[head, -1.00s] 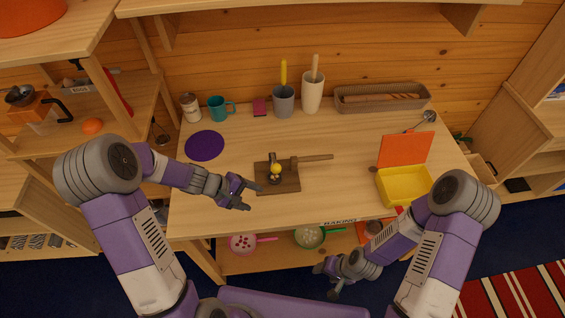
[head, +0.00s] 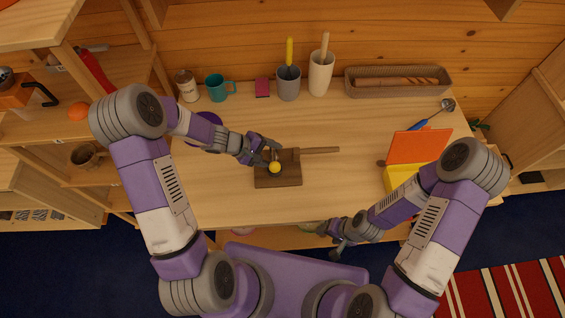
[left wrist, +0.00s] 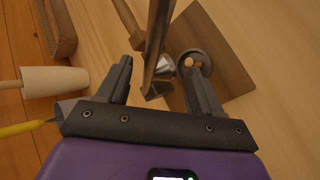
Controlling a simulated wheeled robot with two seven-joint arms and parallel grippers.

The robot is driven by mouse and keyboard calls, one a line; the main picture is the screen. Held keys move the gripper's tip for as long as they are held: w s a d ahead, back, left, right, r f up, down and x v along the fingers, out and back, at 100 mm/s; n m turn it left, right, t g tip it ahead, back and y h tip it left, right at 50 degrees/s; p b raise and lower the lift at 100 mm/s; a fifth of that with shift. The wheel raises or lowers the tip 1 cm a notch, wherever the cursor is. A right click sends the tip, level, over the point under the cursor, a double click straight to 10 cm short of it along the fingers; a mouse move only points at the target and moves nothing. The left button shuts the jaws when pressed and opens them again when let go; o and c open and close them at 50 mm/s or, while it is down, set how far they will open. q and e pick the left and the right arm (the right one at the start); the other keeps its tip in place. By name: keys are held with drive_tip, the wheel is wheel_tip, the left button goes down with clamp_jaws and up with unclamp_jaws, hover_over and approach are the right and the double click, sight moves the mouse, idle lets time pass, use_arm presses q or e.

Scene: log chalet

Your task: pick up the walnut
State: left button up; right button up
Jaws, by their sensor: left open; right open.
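A dark wooden board (head: 290,181) with a press on it lies mid-table in the head view. A yellow ball-shaped knob (head: 275,168) tops the press. In the left wrist view a metal lever (left wrist: 158,40) and a grey ring-shaped cup (left wrist: 205,59) show on the board. I cannot make out the walnut for certain; tan patches show inside the cup. My left gripper (head: 269,154) is open at the press; in the left wrist view the lever passes between its fingers (left wrist: 158,82). My right gripper (head: 338,244) is open and empty off the table's front edge.
A teal mug (head: 217,89), a grey cup (head: 288,86) and a cream cup (head: 319,75) stand along the back. A basket (head: 365,81) is behind right. A yellow box (head: 400,178) with an orange lid (head: 417,147) stands right. The table front left is clear.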

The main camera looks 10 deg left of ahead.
use_arm(q)
drive_tip(key=shift+w+d+f, duration=0.25)
drive_tip(key=shift+d+f, duration=0.2)
clamp_jaws()
drive_tip(key=shift+r, duration=0.15)
idle(1.0)
